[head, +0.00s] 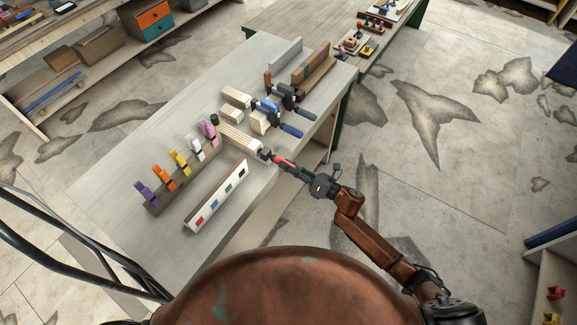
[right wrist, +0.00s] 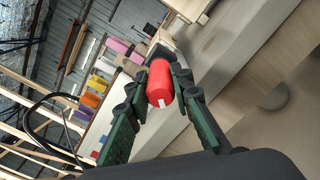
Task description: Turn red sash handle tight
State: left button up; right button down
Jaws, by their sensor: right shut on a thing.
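The red sash handle (head: 284,162) sticks out past the front edge of the bench, next to the end of the pale wooden strips (head: 240,141). My right gripper (head: 296,170) is shut on the handle. In the right wrist view the red handle (right wrist: 160,84) lies between the two fingers of my right gripper (right wrist: 159,92), its round end with a white mark facing the camera. The dark clamp part (head: 266,154) at the handle's far end is small and partly hidden. My left gripper is not in view.
On the bench (head: 120,185) stand a rack of coloured clamps (head: 181,162), a white strip with coloured squares (head: 216,197) and a blue-handled clamp (head: 291,130). Wooden blocks (head: 236,97) lie behind. The bench's left part is clear.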

jog(key=m, duration=0.3)
jog(key=shift+d, duration=0.1)
jog(key=m+p, duration=0.1)
jog(key=m, duration=0.2)
jog(key=shift+m, duration=0.3)
jog(key=m, duration=0.3)
jog(key=shift+m+p, duration=0.3)
jog(key=shift+p, duration=0.1)
jog(key=m+p, duration=0.1)
jog(key=m, duration=0.2)
jog(key=shift+m, duration=0.3)
jog(key=m+p, duration=0.1)
jog(key=m, duration=0.2)
jog(key=shift+m, duration=0.3)
jog(key=m+p, duration=0.1)
jog(key=m, duration=0.2)
jog(key=shift+f+m, duration=0.1)
jog(key=shift+m, duration=0.2)
jog(key=m+p, duration=0.1)
jog(key=m, duration=0.2)
jog(key=shift+m, duration=1.8)
